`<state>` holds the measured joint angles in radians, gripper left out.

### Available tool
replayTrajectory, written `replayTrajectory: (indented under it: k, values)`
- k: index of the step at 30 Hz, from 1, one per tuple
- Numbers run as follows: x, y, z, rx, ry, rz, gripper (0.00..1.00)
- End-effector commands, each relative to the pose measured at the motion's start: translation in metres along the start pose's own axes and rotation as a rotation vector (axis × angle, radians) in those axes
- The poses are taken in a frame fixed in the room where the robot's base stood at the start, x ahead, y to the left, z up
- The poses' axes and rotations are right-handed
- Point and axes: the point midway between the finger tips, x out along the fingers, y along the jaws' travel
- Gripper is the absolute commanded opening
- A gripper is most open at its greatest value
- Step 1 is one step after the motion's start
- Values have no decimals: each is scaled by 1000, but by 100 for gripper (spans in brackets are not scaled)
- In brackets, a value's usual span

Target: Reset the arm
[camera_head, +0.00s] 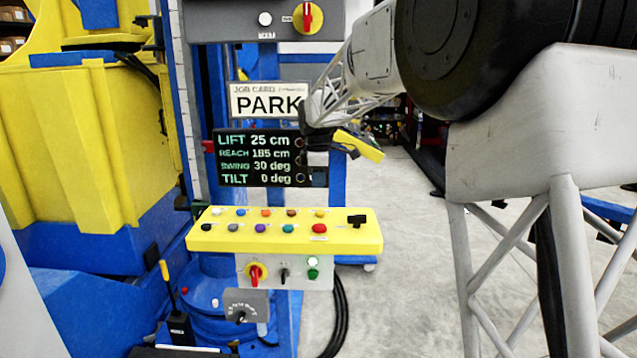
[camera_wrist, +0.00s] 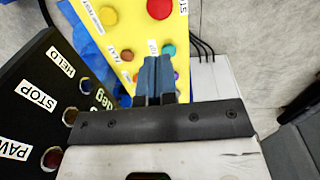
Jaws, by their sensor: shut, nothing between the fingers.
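My gripper (camera_head: 318,178) hangs in front of the right edge of the black display (camera_head: 232,158), above the yellow button panel (camera_head: 196,236). In the wrist view its blue-grey fingers (camera_wrist: 157,66) are shut together with nothing held, and they cover part of the panel. Whether the fingertips touch anything is not clear, but in the head view they appear above the buttons. The display reads lift 25 cm, reach 185 cm, swing 30 deg, tilt 0 deg. The job card (camera_head: 268,102) above it reads PARK.
The panel carries several coloured buttons, a large red button (camera_head: 319,229) and a black switch (camera_head: 357,220). A lever (camera_head: 166,280) stands lower left. Yellow-and-blue machinery (camera_head: 85,140) fills the left; open floor lies right.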

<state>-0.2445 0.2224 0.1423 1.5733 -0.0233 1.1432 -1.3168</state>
Motion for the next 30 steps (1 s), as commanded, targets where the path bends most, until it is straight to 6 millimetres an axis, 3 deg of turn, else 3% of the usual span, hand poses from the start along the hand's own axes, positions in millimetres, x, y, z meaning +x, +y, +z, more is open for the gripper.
replayTrajectory:
  k: [8, 14, 30]
  values:
    - [-3, -5, 4, 16, 1, 2, 0]
    - [-13, -27, 19, 87, 3, 11, 0]
    - [-47, -146, 89, 459, 19, 46, 0]
